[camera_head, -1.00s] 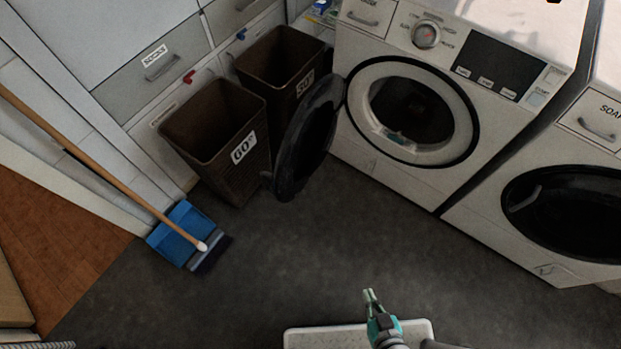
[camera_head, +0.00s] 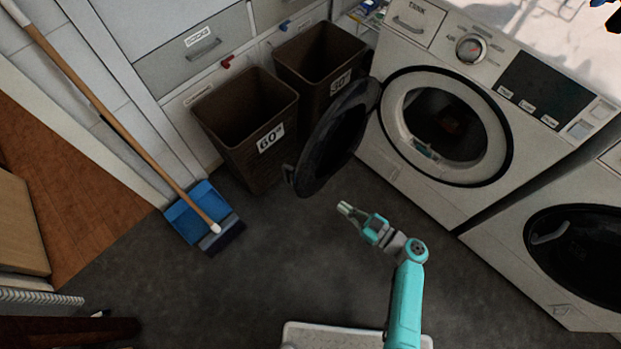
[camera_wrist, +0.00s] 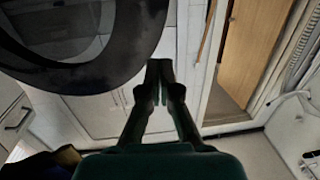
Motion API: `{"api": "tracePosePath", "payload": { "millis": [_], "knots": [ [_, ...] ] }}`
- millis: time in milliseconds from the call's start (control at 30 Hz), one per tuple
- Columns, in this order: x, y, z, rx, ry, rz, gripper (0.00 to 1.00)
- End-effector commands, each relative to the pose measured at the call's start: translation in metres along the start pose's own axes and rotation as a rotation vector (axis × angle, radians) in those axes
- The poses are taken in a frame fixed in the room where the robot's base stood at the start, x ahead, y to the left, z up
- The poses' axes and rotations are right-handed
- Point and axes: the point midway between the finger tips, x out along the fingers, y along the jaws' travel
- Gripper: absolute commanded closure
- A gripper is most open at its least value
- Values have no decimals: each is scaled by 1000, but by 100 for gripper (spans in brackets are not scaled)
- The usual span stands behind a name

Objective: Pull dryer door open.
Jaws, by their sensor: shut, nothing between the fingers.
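The dryer (camera_head: 390,165) stands at the upper right in the head view. Its round dark door (camera_head: 334,140) is swung wide open to the left, toward the brown bins. The drum opening (camera_head: 447,122) is uncovered, with something dark inside. My gripper (camera_head: 344,207) is shut and empty, apart from the door, below and right of its lower edge. In the wrist view the door (camera_wrist: 75,75) fills the upper left, and the shut fingers (camera_wrist: 160,68) show to the right of its rim.
Two brown bins (camera_head: 246,130) stand behind and left of the door. A blue dustpan (camera_head: 184,218) with a broom (camera_head: 112,120) is at the left. A second machine (camera_head: 520,260) with a closed dark door is at the right. The dark floor (camera_head: 285,265) between is clear.

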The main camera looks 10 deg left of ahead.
Motion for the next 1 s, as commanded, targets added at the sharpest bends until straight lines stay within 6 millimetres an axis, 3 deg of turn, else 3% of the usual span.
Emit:
{"api": "tracePosePath", "payload": {
  "millis": [267, 1000],
  "knots": [
    [14, 7, -9, -26, 36, -14, 100],
    [131, 5, -12, -25, 34, -12, 100]
  ]
}}
